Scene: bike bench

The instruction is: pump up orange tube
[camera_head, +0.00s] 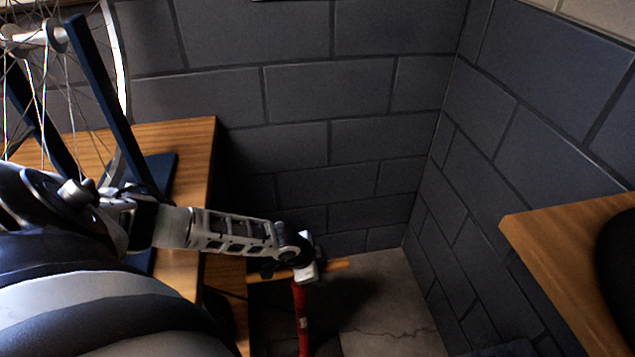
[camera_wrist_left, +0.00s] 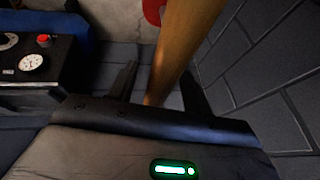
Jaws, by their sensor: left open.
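A floor pump with a red barrel (camera_head: 302,315) and a wooden T-handle (camera_head: 335,267) stands on the floor beside the left bench. My left gripper (camera_head: 300,268) is at the handle, near its middle, and covers part of it. In the left wrist view the wooden handle (camera_wrist_left: 185,45) runs between the two spread fingers of my left gripper (camera_wrist_left: 158,88). The fingers are open around it; I cannot tell whether either touches it. A red part of the pump (camera_wrist_left: 153,11) shows at the top of that view. The orange tube and my right gripper are not in view.
A wooden bench (camera_head: 190,150) at left carries a blue stand (camera_head: 100,85) with a spoked wheel. Another wooden top (camera_head: 560,260) juts in at right. Grey block walls (camera_head: 330,90) close the corner. A black box with a gauge (camera_wrist_left: 32,62) and red button shows in the wrist view.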

